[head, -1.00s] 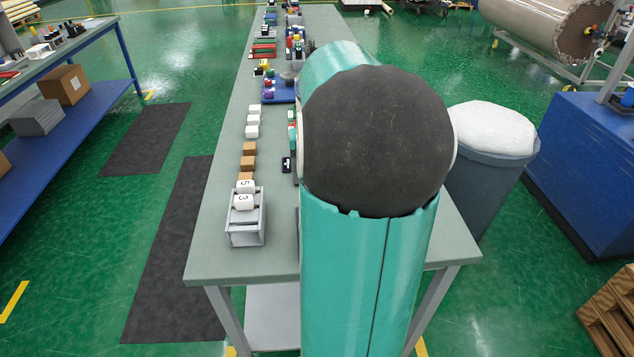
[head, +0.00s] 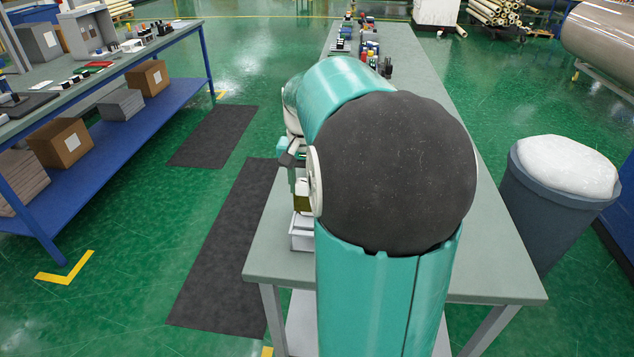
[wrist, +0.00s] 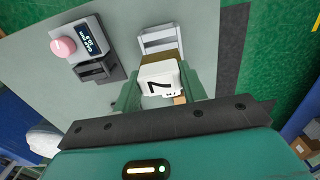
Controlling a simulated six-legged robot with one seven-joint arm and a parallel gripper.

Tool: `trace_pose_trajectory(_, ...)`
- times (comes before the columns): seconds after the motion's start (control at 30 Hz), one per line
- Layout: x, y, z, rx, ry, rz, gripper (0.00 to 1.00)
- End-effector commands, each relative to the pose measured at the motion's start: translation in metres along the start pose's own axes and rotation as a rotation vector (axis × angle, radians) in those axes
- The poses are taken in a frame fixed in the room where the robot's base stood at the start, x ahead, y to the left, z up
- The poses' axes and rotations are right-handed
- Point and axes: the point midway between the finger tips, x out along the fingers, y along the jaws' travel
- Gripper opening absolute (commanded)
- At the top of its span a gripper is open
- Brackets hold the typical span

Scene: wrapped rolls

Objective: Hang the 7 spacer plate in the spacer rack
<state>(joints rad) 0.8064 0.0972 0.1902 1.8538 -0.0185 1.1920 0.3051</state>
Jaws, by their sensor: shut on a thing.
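The 7 spacer plate (wrist: 160,80) is a white block with a black 7, seen in the wrist view between the two green fingers of my gripper (wrist: 163,92). My gripper is shut on it. The spacer rack (wrist: 162,38) is a light grey frame just beyond the plate, partly covered by it. A brown part shows between plate and rack; I cannot tell what it belongs to. In the head view my gripper (head: 297,170) is over the near left of the bench, above the rack (head: 301,236), mostly hidden by my arm.
A dark device with a pink knob (wrist: 63,47) and a lit display stands on the bench (wrist: 40,95) left of the rack in the wrist view. In the head view a grey bin (head: 560,190) stands right of the bench. A blue shelf bench (head: 110,140) is at left.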

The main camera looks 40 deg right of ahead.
Motion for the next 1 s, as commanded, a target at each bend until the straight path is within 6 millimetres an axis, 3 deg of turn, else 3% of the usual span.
trace_pose_trajectory(0.43,0.001,0.004,-0.001,0.004,0.000,0.000,0.09)
trace_pose_trajectory(1.0,0.045,0.003,-0.001,0.002,-0.001,0.000,0.09)
